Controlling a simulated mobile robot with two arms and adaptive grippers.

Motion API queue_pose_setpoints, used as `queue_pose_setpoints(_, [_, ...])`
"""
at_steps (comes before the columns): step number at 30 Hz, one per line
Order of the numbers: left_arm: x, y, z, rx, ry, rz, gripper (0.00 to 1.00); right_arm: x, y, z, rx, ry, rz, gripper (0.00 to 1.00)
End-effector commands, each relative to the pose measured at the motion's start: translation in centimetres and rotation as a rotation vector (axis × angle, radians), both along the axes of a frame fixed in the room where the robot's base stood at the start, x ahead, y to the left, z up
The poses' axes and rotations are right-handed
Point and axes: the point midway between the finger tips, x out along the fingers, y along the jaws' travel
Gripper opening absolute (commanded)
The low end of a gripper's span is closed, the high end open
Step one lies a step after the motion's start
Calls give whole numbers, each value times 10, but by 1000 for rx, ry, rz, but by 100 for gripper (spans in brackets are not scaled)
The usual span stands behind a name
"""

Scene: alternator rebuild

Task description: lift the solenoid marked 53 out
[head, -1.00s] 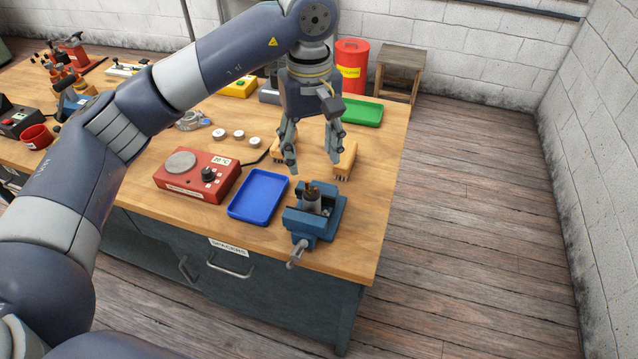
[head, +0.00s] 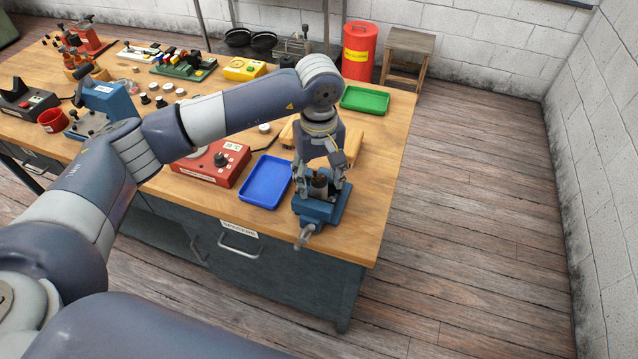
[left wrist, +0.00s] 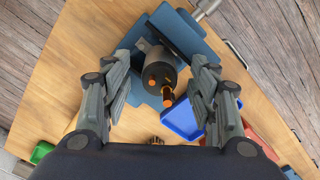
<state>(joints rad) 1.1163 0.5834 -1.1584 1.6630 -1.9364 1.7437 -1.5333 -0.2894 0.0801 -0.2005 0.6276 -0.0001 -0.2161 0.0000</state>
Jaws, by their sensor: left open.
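A grey cylindrical solenoid with copper-coloured terminals (left wrist: 155,73) sits in the blue vise (head: 318,214) near the bench's front right corner. It shows small in the head view (head: 319,183). No 53 marking is readable on it. My left gripper (head: 318,186) points down over the vise, its fingers spread on either side of the solenoid. In the left wrist view the solenoid lies between the two open fingers (left wrist: 160,65), with gaps on both sides. The vise (left wrist: 190,38) is partly behind it. My right gripper is not in view.
A blue tray (head: 266,182) lies just left of the vise, and a red hot-plate unit (head: 212,165) is beyond it. A green tray (head: 364,100) and wooden brushes (head: 347,148) lie behind. The bench's right edge is close to the vise.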

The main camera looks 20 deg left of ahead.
Motion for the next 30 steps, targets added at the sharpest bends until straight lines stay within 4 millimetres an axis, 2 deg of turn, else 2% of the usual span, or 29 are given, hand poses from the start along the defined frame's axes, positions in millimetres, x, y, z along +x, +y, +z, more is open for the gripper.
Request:
queue_pose_setpoints(4, [0, 0, 0, 0, 0, 0, 54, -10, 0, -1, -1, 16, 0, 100])
queue_pose_setpoints(5, [0, 0, 0, 0, 0, 0, 50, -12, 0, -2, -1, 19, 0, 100])
queue_pose_setpoints(9, [0, 0, 0, -1, -1, 0, 18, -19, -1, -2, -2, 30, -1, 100])
queue_pose_setpoints(12, [0, 0, 0, 0, 0, 0, 0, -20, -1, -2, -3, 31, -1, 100])
queue_pose_setpoints(22, [1, 0, 6, -2, -3, 0, 0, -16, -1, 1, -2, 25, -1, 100])
queue_pose_setpoints(26, [2, 0, 27, -2, -7, 0, 0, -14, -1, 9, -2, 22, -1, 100])
queue_pose_setpoints(30, [2, 0, 57, -2, -8, 0, 0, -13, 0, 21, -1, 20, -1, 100])
